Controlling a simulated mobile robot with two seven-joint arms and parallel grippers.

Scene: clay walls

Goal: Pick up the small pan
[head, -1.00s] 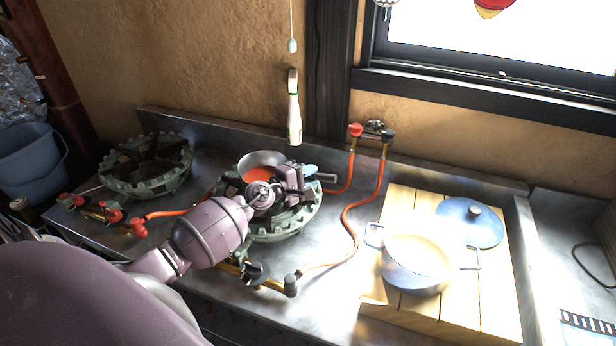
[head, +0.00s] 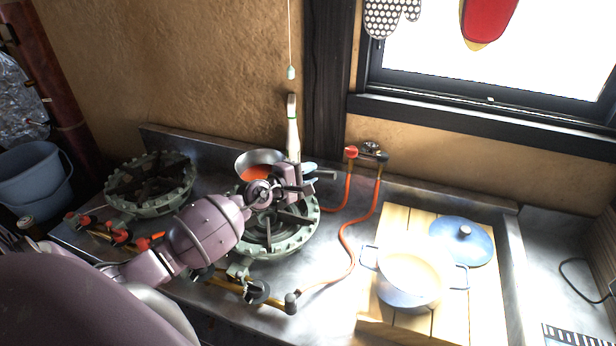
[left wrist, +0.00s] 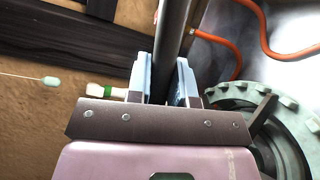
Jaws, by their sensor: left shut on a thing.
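The small pan (head: 257,160) is a grey metal pan with orange-red inside. It shows in the head view over the back of the middle burner (head: 268,240), partly hidden by my left gripper and arm. My left gripper (head: 308,178) is shut on the pan's handle, whose end sticks out to the right. In the left wrist view the dark handle (left wrist: 174,40) runs between the two pale blue fingers. The pan seems to be held above the burner, with more of the grate showing below. My right gripper is not in view.
A blue pot (head: 412,283) and its lid (head: 462,240) sit on a wooden board at the right. Orange gas hoses (head: 345,235) cross the counter. A second burner (head: 150,185) stands at the left. A white-handled tool (head: 293,130) hangs on the wall behind.

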